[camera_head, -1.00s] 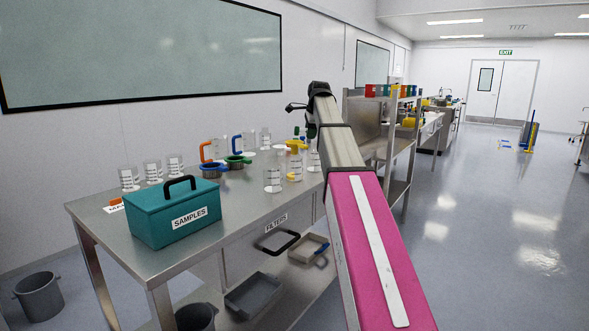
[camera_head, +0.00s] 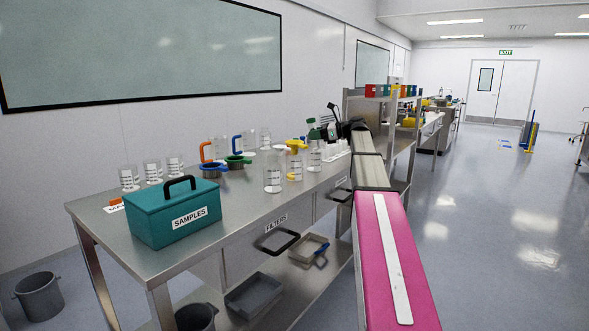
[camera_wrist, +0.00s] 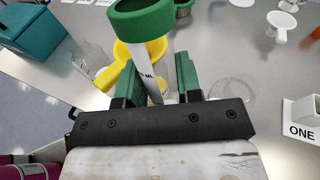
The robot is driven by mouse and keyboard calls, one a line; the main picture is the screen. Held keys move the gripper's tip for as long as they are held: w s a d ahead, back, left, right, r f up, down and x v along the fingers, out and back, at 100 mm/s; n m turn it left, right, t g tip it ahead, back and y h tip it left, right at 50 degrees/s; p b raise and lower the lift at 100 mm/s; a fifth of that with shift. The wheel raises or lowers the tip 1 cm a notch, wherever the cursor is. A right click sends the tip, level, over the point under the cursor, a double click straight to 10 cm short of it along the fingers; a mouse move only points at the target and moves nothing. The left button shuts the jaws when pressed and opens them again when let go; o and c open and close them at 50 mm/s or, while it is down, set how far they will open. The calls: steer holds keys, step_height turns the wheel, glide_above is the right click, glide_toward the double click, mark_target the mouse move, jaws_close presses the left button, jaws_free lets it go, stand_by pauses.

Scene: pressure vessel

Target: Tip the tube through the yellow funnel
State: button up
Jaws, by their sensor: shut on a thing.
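The tube (camera_wrist: 148,72) has a wide green rim and a pale body with a printed label. In the wrist view my gripper (camera_wrist: 158,78) is shut on it, with green fingers on both sides. In the head view my gripper (camera_head: 322,133) is above the far right part of the bench, a little right of the yellow funnel. The yellow funnel (camera_head: 297,145) sits at the top of a clear beaker (camera_head: 294,168). In the wrist view the funnel (camera_wrist: 125,68) shows behind and left of the tube, partly hidden by it.
A teal SAMPLES case (camera_head: 173,212) stands at the bench's near left. Clear beakers (camera_head: 272,175) and several handled vessels stand around the funnel. A white block marked ONE (camera_wrist: 301,118) is on the right in the wrist view. A shelf (camera_head: 400,100) rises beyond the bench.

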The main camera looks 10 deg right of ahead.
steer(key=shift+d+m+t+y, duration=0.4)
steer(key=shift+d+y, duration=0.05)
steer(key=shift+y, duration=0.55)
steer(key=shift+r, duration=0.1)
steer(key=shift+r, duration=1.4)
